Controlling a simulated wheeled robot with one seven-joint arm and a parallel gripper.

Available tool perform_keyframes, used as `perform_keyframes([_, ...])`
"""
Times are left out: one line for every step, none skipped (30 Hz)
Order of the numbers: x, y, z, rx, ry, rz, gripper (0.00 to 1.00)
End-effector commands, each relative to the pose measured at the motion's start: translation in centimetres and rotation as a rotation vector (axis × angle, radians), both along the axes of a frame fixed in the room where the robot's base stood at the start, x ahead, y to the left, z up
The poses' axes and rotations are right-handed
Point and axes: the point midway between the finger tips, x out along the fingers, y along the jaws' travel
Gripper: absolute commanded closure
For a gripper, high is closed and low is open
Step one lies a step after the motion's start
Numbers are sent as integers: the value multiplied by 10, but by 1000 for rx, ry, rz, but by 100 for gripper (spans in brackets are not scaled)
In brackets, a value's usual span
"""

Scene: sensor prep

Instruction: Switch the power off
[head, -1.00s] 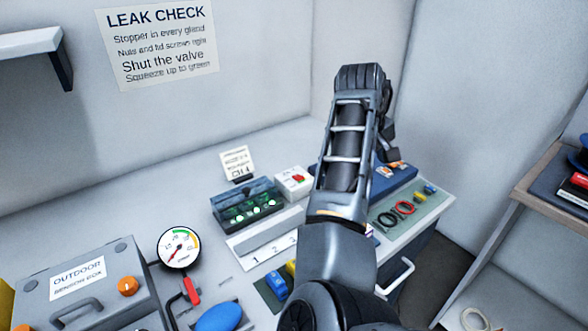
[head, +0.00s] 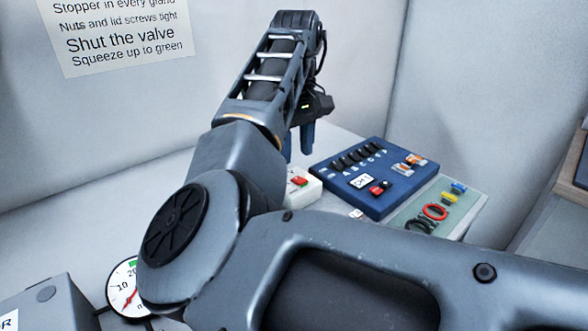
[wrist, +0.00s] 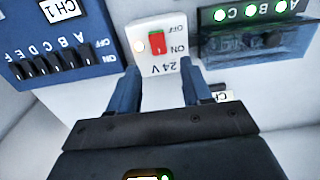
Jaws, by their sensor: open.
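The power switch box (wrist: 170,66) is white, marked 24 V, OFF and ON, and carries a red rocker (wrist: 157,42). Its lettering is upside down in the wrist view. A small pale orange lamp (wrist: 138,46) sits beside the rocker. Which way the rocker is tipped I cannot tell for sure. The box also shows in the head view (head: 310,191), partly hidden by my arm. My gripper (wrist: 158,72) is open and empty, its two fingers apart in front of the box. In the head view my gripper (head: 297,155) points down just above the box.
A blue panel (head: 345,190) with black switches stands right of the box. A dark unit with green lights (wrist: 248,40) flanks it on the other side. A green mat (head: 462,213) holds coloured rings. A gauge (head: 122,285) is partly behind my arm.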

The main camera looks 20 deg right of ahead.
Motion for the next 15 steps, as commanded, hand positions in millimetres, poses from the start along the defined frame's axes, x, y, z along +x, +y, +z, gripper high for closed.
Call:
perform_keyframes([0, 0, -10, 0, 2, 1, 51])
perform_keyframes([0, 0, -15, 1, 1, 0, 51])
perform_keyframes([0, 0, -21, 1, 1, 0, 51])
perform_keyframes([0, 0, -25, 1, 1, 0, 51])
perform_keyframes([0, 0, -29, 1, 0, 0, 51])
perform_keyframes([0, 0, -34, 1, 1, 1, 51])
perform_keyframes([0, 0, -38, 1, 0, 1, 51])
perform_keyframes([0, 0, -41, 0, 0, 1, 51])
perform_keyframes([0, 0, -45, 0, 0, 1, 51])
perform_keyframes([0, 0, -47, 0, 0, 0, 51])
perform_keyframes([0, 0, -48, 0, 0, 0, 51])
perform_keyframes([0, 0, -50, 0, 0, 0, 51])
perform_keyframes([0, 0, -51, -1, 0, 0, 51])
perform_keyframes([0, 0, -52, -1, -1, 0, 51])
perform_keyframes([0, 0, -52, -1, -1, 0, 51])
